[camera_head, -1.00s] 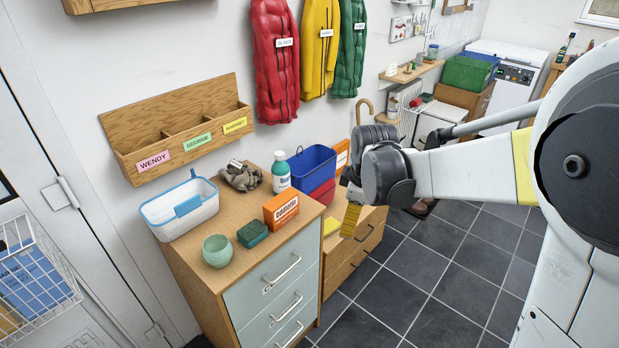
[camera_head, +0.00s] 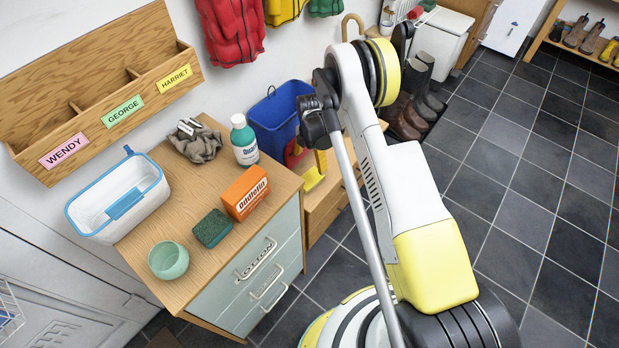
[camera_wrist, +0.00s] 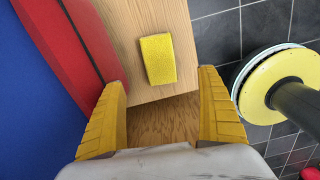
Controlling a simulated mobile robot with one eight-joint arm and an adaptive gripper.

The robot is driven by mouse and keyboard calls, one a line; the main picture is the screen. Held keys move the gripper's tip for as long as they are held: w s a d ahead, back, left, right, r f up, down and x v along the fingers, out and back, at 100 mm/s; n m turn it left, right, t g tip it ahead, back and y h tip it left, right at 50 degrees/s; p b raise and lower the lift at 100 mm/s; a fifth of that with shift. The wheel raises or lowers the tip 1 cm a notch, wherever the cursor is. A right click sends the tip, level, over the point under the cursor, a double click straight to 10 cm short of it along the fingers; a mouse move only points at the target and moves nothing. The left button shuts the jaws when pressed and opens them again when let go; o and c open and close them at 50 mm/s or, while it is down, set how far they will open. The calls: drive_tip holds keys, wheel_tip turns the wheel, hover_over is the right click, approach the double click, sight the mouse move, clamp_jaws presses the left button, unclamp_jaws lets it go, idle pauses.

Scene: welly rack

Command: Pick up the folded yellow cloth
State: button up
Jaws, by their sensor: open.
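The folded yellow cloth (camera_wrist: 158,59) lies flat on a low wooden top (camera_wrist: 150,18), seen in the wrist view just beyond my fingertips. In the head view the cloth (camera_head: 312,180) shows partly, behind the drawer unit's corner and close to my gripper (camera_head: 321,162). My gripper (camera_wrist: 162,108) is open and empty, its two yellow fingers spread wider than the cloth. The cloth sits between the lines of the fingers and apart from both.
A red object (camera_wrist: 68,45) and a blue bin (camera_head: 280,118) stand close to my left finger. The drawer unit (camera_head: 160,215) beside holds a white tub (camera_head: 145,207), green bowl (camera_head: 168,260), sponge (camera_head: 212,228), orange box (camera_head: 245,192), bottle (camera_head: 244,140) and gloves (camera_head: 197,143). Tiled floor lies right.

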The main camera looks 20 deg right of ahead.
sight(310, 178)
wheel_tip(310, 178, down, 12)
drive_tip(key=b, duration=0.4)
drive_tip(key=shift+w+r, duration=0.1)
drive_tip(key=shift+r, duration=0.15)
drive_tip(key=c, duration=1.1)
